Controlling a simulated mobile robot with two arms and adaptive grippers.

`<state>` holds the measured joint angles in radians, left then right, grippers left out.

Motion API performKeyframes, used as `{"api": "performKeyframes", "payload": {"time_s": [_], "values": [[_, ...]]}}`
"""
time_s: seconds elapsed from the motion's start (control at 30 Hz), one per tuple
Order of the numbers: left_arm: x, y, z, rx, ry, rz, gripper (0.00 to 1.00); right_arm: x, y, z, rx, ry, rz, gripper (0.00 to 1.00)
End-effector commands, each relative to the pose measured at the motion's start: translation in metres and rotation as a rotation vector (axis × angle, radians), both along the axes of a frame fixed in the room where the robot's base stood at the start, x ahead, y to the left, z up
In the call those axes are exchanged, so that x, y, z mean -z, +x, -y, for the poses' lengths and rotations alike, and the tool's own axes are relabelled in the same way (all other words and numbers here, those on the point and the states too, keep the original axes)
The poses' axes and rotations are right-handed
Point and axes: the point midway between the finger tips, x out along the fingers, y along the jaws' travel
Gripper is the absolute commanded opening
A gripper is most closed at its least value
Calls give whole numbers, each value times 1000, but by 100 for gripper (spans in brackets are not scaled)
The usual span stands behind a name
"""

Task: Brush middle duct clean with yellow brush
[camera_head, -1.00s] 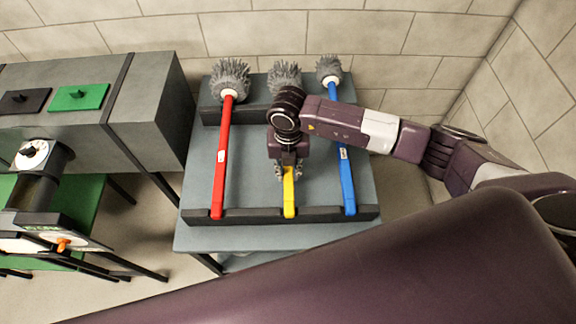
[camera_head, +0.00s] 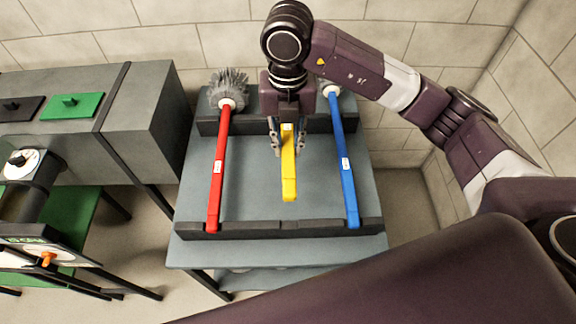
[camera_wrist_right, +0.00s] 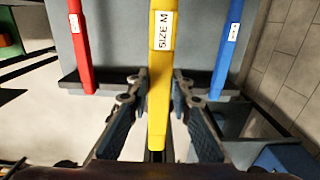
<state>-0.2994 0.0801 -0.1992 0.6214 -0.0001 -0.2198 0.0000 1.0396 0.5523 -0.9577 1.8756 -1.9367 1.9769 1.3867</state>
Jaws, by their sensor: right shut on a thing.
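The yellow brush (camera_head: 289,176) is in my right gripper (camera_head: 280,140), raised above the grey table, with its handle end pointing toward the front. Its brush head is hidden behind my right wrist in the head view. In the right wrist view the yellow handle (camera_wrist_right: 160,85) carries a "SIZE M" label and runs between the two fingers of the right gripper (camera_wrist_right: 155,112). A grey duct (camera_head: 160,110) stands at the left, with black and green plates on top. I cannot tell which opening is the middle duct. My left gripper is out of view.
A red brush (camera_head: 219,170) and a blue brush (camera_head: 344,165) lie on the rack's dark bars, either side of the yellow one. The rack's front bar (camera_head: 270,229) runs along the grey table. A black cylinder with a white cap (camera_head: 25,163) is at the left. Walls close the back and right.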

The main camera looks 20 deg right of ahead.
Motion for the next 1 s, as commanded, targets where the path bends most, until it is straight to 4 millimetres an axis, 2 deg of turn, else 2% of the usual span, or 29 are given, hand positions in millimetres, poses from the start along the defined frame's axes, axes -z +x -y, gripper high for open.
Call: {"api": "performKeyframes", "payload": {"time_s": [0.1,0.27,0.5,0.83,1.0], "values": [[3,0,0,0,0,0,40,-20,1,0,-1,0,4,0],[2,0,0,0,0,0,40,-34,0,0,0,-1,2,0],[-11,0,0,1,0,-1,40,-56,0,0,0,0,1,0],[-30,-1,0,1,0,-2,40,-81,0,0,1,0,0,0],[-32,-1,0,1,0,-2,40,-86,0,0,1,0,0,0]]}}
